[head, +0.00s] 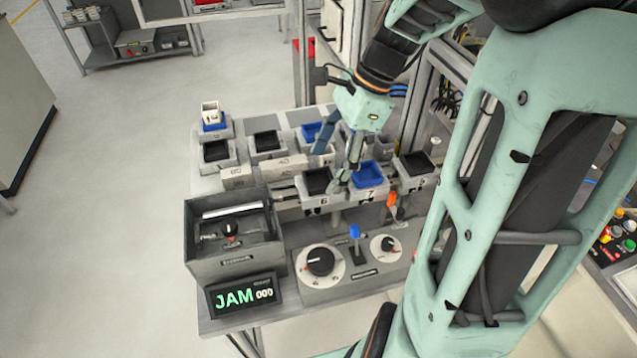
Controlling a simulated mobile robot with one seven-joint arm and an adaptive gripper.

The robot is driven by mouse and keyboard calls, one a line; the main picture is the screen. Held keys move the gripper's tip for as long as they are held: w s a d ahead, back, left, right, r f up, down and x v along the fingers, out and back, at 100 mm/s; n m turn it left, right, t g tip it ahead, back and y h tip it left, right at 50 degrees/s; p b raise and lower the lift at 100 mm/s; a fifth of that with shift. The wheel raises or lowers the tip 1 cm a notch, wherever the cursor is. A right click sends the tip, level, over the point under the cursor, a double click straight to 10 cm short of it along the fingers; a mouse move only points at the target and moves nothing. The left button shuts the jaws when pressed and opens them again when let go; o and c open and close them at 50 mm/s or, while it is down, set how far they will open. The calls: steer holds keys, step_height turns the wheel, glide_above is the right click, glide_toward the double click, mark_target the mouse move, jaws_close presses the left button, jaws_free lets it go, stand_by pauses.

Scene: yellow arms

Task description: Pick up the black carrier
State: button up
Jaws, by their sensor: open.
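Several black carriers sit in grey holders on the workbench. One black carrier (317,182) is in the holder marked 6, just left of my gripper's fingers. Another black carrier (416,162) is in the right holder of that front row. Two more black carriers, one at the far left (216,151) and one beside it (267,141), are in the row behind. My gripper (339,172) is open and points down between holders 6 and 7. I see nothing held in it. Whether a finger touches a holder is unclear, and the gripper hides part of the rear row.
A blue carrier (368,174) sits in holder 7, close right of my gripper; another blue one (311,131) is behind. A grey box (235,262), a JAM display (243,297) and a knob panel (345,284) stand in front. A frame post rises behind.

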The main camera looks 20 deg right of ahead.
mark_target(318, 184)
steer(key=x, duration=0.5)
steer(key=shift+s, duration=0.1)
steer(key=c, duration=1.5)
